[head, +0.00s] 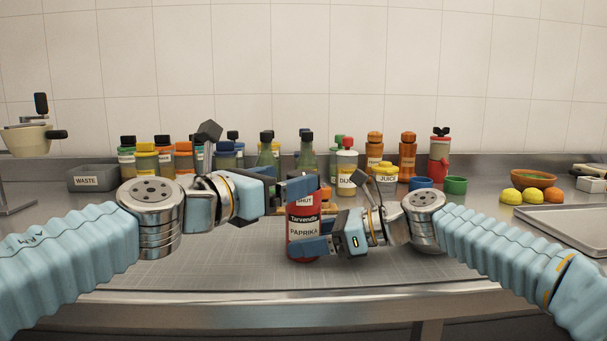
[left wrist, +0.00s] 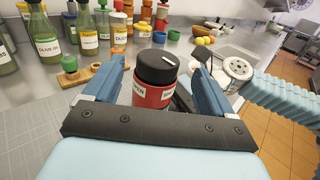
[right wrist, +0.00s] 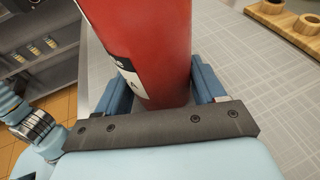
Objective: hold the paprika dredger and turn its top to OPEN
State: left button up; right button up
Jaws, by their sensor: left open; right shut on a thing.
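The paprika dredger (head: 303,229) is a red, upright cylinder with a dark label in front of me. A SHUT label shows near its upper edge in the head view. Its black top (left wrist: 157,66), with a white line mark, shows in the left wrist view. My left gripper (head: 296,188) is open, with its blue fingers on either side of the top and gaps beside it. My right gripper (head: 318,244) is shut on the lower red body, which also shows between its fingers in the right wrist view (right wrist: 145,40). I cannot tell whether the base touches the counter.
Several bottles and jars stand along the back wall, with a grey WASTE bin (head: 92,179) at left. A wooden holder (right wrist: 285,14) lies behind the dredger. Blue and green cups (head: 456,185), fruit and a metal tray (head: 566,224) are at right. The front counter is mostly clear.

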aim_at(292, 177)
pick_arm(q)
jog(key=x, duration=0.5)
jog(key=shift+w+d, duration=0.15)
jog(key=shift+w, duration=0.1)
jog(key=c, duration=1)
